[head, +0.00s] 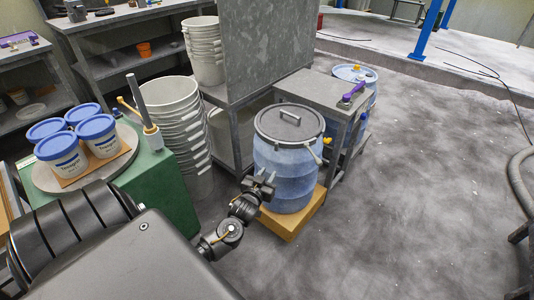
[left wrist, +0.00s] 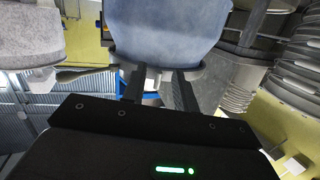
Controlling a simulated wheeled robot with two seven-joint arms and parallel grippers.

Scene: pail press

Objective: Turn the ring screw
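A blue drum (head: 286,170) with a grey lid (head: 289,122) and a metal ring around its rim stands upright on a yellow-brown block (head: 284,225). A small pale lever-like part (head: 313,156) sticks out at the rim's right front; I cannot tell if it is the ring screw. My left gripper (head: 262,179) is in front of the drum's lower left side. In the left wrist view the drum (left wrist: 165,28) fills the top centre, and the gripper (left wrist: 158,80) has its fingers apart near the grey rim. Whether anything lies between them is unclear. My right gripper is out of view.
A grey metal table (head: 315,90) with a purple-handled tool (head: 352,92) stands behind the drum. Stacked white pails (head: 173,115) stand to the left, beside a green cabinet (head: 165,185) carrying blue-lidded pails (head: 62,152). The floor at right is mostly clear.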

